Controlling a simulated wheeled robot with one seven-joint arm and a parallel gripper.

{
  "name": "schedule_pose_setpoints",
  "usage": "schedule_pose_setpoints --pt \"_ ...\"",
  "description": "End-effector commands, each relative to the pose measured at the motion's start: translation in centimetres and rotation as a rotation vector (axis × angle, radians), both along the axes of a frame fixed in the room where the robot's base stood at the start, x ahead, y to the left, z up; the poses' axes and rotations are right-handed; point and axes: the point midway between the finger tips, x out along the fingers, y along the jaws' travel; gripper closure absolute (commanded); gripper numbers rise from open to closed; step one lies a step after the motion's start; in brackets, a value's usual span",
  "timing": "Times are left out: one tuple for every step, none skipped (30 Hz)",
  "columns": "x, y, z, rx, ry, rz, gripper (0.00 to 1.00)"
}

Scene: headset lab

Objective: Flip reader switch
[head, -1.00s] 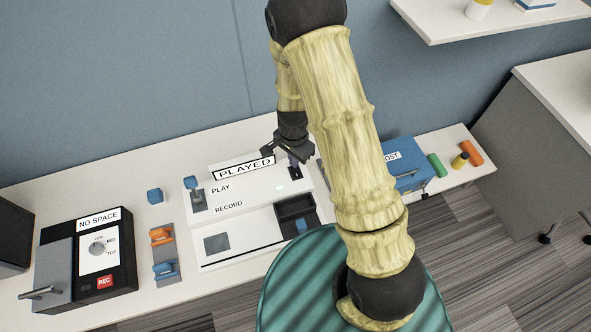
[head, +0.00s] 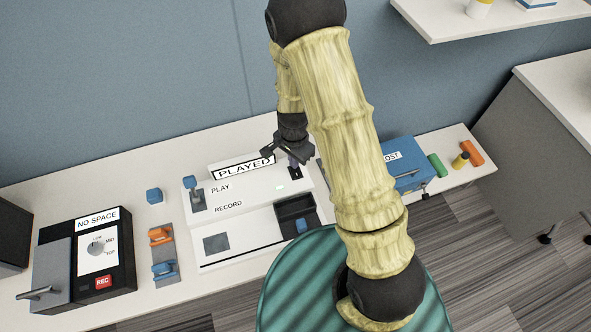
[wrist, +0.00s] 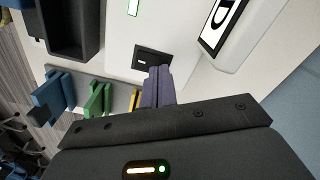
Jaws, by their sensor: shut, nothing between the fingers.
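The white reader (head: 255,205) lies on the bench with a sign reading "PLAYED" (head: 243,167) at its back and the labels PLAY and RECORD on its top. A lever with a blue knob (head: 191,184) stands upright at its left end, beside the PLAY label. A small dark switch plate (wrist: 147,57) is at the other end of the top. My gripper (head: 294,161) is at that end. In the wrist view its purple-grey fingers (wrist: 158,74) are shut and empty, with the tips over or against the plate; contact cannot be told. The fingers hide part of the plate.
A dark tray (head: 284,210) with a blue piece sits in the reader's front. A black "NO SPACE" box (head: 122,250) and a holder with orange and blue pieces (head: 166,246) are left. A blue box (head: 404,178) and coloured cylinders (head: 434,165) are right. My arm hides some bench.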

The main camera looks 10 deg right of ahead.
Motion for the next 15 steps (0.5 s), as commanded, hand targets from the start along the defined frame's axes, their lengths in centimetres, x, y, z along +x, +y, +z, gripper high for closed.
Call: schedule_pose_setpoints --pt "0.00 0.00 -0.12 0.000 0.000 0.000 1.00" --pt "0.00 0.00 -0.15 0.000 0.000 0.000 1.00" --pt "0.01 0.01 -0.20 0.000 0.000 0.000 1.00" --pt "0.00 0.00 -0.24 0.000 0.000 0.000 1.00" --pt "0.01 0.01 -0.27 0.000 0.000 0.000 1.00" --pt "0.01 0.01 -0.32 0.000 0.000 0.000 1.00" --pt "0.01 0.01 -0.36 0.000 0.000 0.000 1.00" --pt "0.01 0.01 -0.39 0.000 0.000 0.000 1.00" --pt "0.00 0.00 -0.44 0.000 0.000 0.000 1.00" --pt "0.00 0.00 -0.48 0.000 0.000 0.000 1.00" --pt "0.00 0.00 -0.51 0.000 0.000 0.000 1.00" --pt "0.00 0.00 -0.56 0.000 0.000 0.000 1.00" --pt "0.00 0.00 -0.60 0.000 0.000 0.000 1.00" --pt "0.00 0.00 -0.63 0.000 0.000 0.000 1.00" --pt "0.01 0.01 -0.68 0.000 0.000 0.000 1.00"
